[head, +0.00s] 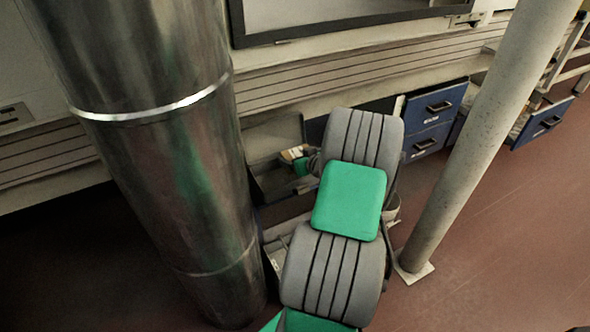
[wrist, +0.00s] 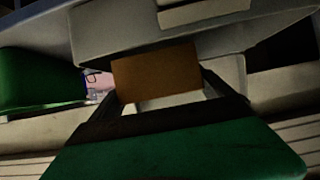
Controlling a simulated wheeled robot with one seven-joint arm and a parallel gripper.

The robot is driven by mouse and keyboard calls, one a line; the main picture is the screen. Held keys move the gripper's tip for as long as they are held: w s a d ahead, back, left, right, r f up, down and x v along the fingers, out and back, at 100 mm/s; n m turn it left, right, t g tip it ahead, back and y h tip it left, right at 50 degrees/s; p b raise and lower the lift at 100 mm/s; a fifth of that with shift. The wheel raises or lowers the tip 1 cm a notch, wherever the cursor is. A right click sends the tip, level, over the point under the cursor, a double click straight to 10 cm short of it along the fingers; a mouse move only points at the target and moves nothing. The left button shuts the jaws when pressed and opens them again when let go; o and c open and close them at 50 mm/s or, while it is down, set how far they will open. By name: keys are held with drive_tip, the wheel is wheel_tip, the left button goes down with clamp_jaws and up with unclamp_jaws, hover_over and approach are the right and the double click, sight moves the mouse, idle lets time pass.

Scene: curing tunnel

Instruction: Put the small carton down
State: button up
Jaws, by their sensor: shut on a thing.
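The small carton (wrist: 155,75) shows in the wrist view as a plain brown face just beyond my gripper (wrist: 168,102). My gripper is shut on it. In the head view the carton (head: 294,153) is a small pale and brown patch at the far end of my arm. It is over or inside an open grey drawer or bin (head: 272,187) by the wall. My arm hides much of the gripper there. I cannot tell whether the carton touches a surface below.
Blue drawers (head: 433,118) stand right of my arm, and another blue drawer (head: 543,122) sits open farther right. A shiny metal column (head: 165,150) rises close on the left. A pale post (head: 480,140) stands on the right. The red floor at right is clear.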

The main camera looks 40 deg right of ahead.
drive_tip(key=shift+w+a+f, duration=0.15)
drive_tip(key=shift+a+f, duration=0.1)
drive_tip(key=shift+f, duration=0.1)
drive_tip(key=f, duration=0.1)
drive_tip(key=f+b, duration=0.1)
drive_tip(key=f, duration=0.1)
drive_tip(key=shift+w+a, duration=0.15)
drive_tip(key=shift+a, duration=0.15)
drive_tip(key=shift+f, duration=0.3)
drive_tip(key=shift+f, duration=0.1)
drive_tip(key=shift+f+b, duration=0.15)
drive_tip(key=shift+b, duration=0.25)
drive_tip(key=o, duration=1.2)
drive_tip(key=shift+o, duration=0.2)
